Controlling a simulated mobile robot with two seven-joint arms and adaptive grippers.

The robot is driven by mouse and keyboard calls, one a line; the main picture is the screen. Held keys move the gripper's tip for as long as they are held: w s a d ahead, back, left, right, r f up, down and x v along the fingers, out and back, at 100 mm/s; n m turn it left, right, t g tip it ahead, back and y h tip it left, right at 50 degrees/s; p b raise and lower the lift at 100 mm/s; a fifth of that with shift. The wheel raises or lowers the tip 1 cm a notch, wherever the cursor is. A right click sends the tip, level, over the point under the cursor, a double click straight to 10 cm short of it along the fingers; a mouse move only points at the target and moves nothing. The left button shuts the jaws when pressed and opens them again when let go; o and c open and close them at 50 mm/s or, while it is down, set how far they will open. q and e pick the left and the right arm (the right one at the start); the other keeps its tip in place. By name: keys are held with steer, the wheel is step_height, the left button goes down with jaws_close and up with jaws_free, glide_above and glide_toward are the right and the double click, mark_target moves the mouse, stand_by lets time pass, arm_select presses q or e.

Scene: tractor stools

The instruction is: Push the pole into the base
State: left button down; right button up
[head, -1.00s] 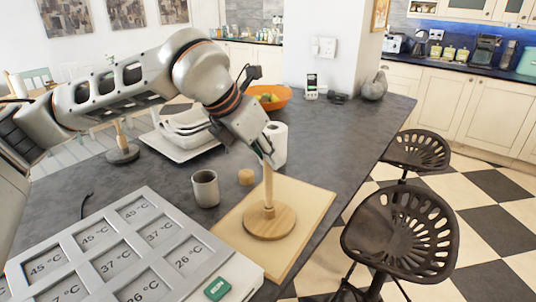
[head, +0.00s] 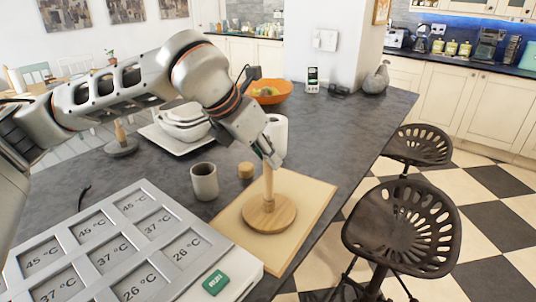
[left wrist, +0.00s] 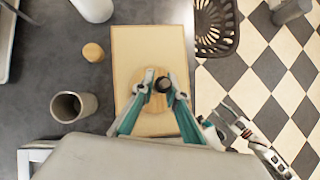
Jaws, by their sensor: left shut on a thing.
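The light wooden pole (head: 268,184) stands about upright at the middle of the round wooden base (head: 270,213). The base lies flat on a tan board (head: 305,193). My left gripper (head: 270,159) comes from above and is shut on the pole's upper part. In the left wrist view, the two fingers of my left gripper (left wrist: 158,86) meet at the pole over the round base (left wrist: 150,106). The pole's top is partly hidden by the fingers, and I cannot see how deep its lower end sits.
A grey mug (head: 204,182) and a small wooden cylinder (head: 246,170) stand left of the board. A white roll (head: 277,134) stands behind. A temperature-marked panel (head: 110,255) fills the front left. Black stools (head: 405,226) stand beyond the table's right edge.

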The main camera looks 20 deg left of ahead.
arm_select(q)
steer(key=shift+f, duration=0.25)
steer(key=c, duration=1.9)
jaws_free()
steer(key=v, duration=1.2)
steer(key=shift+d, duration=0.1)
steer(key=shift+s, duration=0.1)
